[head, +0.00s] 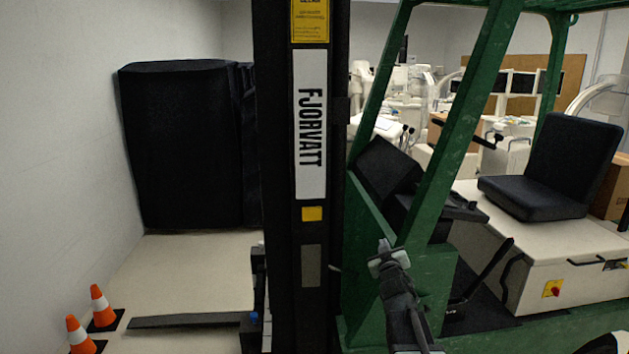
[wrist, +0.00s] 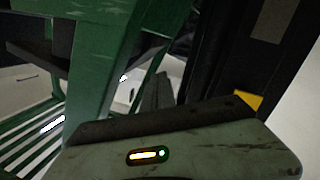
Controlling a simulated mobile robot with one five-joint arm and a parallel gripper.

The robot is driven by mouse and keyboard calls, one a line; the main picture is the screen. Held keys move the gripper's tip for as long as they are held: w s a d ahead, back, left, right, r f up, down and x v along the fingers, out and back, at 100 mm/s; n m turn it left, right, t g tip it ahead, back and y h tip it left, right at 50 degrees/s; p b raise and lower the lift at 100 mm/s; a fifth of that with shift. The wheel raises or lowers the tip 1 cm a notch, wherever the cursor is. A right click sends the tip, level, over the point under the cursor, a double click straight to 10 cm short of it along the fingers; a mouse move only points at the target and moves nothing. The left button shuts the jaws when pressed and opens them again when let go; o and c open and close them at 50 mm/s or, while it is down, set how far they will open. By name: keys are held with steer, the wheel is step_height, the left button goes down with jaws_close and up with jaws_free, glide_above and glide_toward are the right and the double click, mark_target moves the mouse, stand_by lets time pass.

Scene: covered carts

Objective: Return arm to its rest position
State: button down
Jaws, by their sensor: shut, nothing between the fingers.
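My arm rises from the bottom of the head view, right of centre, and ends in my gripper (head: 385,254). The gripper is shut and empty. It appears in front of the green frame of a forklift (head: 459,145), just right of the black mast (head: 268,120); I cannot tell the gap between them. In the wrist view, a worn grey housing of mine with a small lit indicator fills the bottom. Behind it are the forklift's green post (wrist: 98,75) and the dark mast with a yellow sticker (wrist: 249,99).
A black covered cart (head: 180,145) stands by the left wall. Two orange cones (head: 101,306) (head: 79,337) are at the lower left, near a dark fork (head: 185,321) low over the floor. Pale floor (head: 195,270) is clear before the cart. A black seat (head: 555,165) is at right.

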steer(key=s+a+f+m+g, duration=0.2)
steer(key=s+f+m+g, duration=0.2)
steer(key=s+f+g, duration=0.95)
steer(key=s+a+f+g, duration=0.1)
steer(key=s+f, duration=0.2)
steer(key=s, duration=0.3)
steer(key=s+a+f+g+y, duration=0.1)
steer(key=s+f, duration=0.1)
steer(key=s, duration=0.3)
steer(key=s+a+f+g, duration=0.1)
steer(key=s+f, duration=0.2)
steer(key=s, duration=0.3)
steer(key=shift+s+f+g, duration=0.3)
steer(key=shift+g, duration=0.05)
